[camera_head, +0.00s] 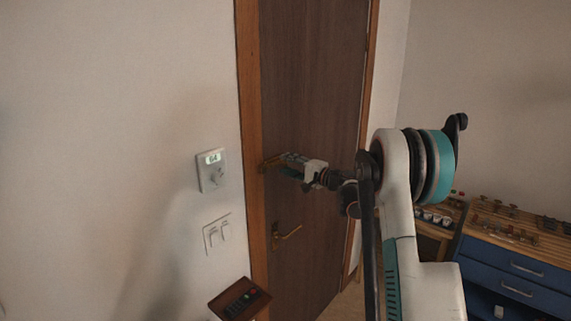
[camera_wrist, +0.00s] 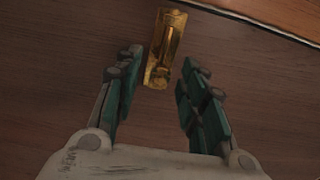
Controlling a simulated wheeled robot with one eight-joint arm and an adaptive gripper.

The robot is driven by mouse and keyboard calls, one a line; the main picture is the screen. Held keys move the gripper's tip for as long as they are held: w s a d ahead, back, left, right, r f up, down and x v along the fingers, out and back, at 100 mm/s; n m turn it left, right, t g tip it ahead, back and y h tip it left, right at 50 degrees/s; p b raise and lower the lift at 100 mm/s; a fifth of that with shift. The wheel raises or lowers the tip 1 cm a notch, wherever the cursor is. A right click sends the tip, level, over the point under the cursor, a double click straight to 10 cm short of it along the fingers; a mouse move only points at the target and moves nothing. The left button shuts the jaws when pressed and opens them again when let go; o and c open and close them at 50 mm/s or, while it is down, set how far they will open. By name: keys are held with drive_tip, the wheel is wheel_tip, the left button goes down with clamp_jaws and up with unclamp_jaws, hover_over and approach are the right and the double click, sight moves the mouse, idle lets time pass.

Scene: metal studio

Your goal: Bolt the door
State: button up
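The dark brown door (camera_head: 310,90) stands in a lighter wooden frame and looks closed. A small brass bolt (camera_head: 268,164) is mounted near the door's left edge, above the handle. In the wrist view the brass bolt (camera_wrist: 165,48) is a narrow plate with a rod along it, close to the frame edge. My gripper (camera_head: 287,161) is at the bolt, partly overlapping it in the head view. Its green-padded fingers (camera_wrist: 160,64) are spread on both sides of the bolt's near end, with visible gaps. I cannot tell whether the rod reaches into the frame.
A brass lever handle (camera_head: 289,234) sits below my gripper on the door. A thermostat (camera_head: 212,170) and light switches (camera_head: 217,234) are on the wall to the left. A small shelf (camera_head: 240,300) holds a remote. A blue drawer cabinet (camera_head: 515,268) stands at the right.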

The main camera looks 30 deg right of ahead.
drive_tip(key=shift+x, duration=0.85)
clamp_jaws()
